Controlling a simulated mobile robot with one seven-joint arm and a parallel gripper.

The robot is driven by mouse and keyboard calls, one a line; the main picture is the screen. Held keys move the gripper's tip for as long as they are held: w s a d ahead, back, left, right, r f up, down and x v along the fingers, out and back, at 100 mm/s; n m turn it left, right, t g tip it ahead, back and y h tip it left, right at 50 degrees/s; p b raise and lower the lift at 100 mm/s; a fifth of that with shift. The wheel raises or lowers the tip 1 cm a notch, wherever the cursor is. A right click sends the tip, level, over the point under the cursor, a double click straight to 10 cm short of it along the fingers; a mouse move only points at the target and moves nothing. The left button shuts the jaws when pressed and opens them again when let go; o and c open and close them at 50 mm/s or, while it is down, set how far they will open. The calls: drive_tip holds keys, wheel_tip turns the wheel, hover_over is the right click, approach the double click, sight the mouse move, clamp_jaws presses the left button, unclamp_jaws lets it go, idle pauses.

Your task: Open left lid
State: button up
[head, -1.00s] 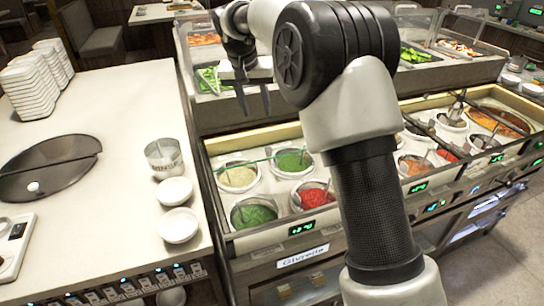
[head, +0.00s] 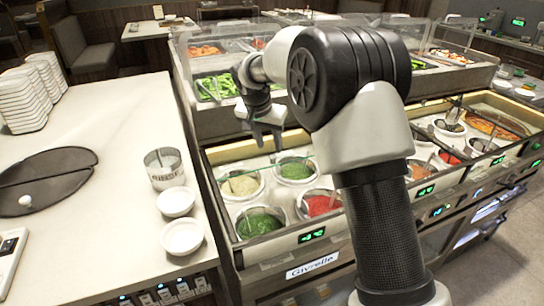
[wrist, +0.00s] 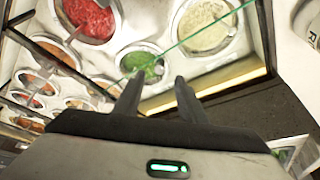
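The left sauce well unit holds several round tubs under what looks like a clear glass lid; its thin green edge (head: 268,167) crosses over the tubs. The green edge also shows in the wrist view (wrist: 207,27), running diagonally. My gripper (head: 268,143) is above the rear side of this unit, pointing down, with its fingers apart and nothing between them. In the wrist view my gripper (wrist: 156,80) has both dark fingers spread in front of a green sauce tub (wrist: 140,62). Whether the fingers touch the lid I cannot tell. My arm hides the unit's right part.
The white counter (head: 110,235) on the left holds a dark round plate (head: 45,180), a metal pot (head: 163,165), white bowls (head: 176,201) and stacked white dishes (head: 25,100). A glass-fronted food bar (head: 200,106) stands behind the wells.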

sight(272, 156)
drive_tip(key=x, duration=0.6)
drive_tip(key=shift+w+f, duration=0.15)
drive_tip(key=shift+f, duration=0.15)
clamp_jaws()
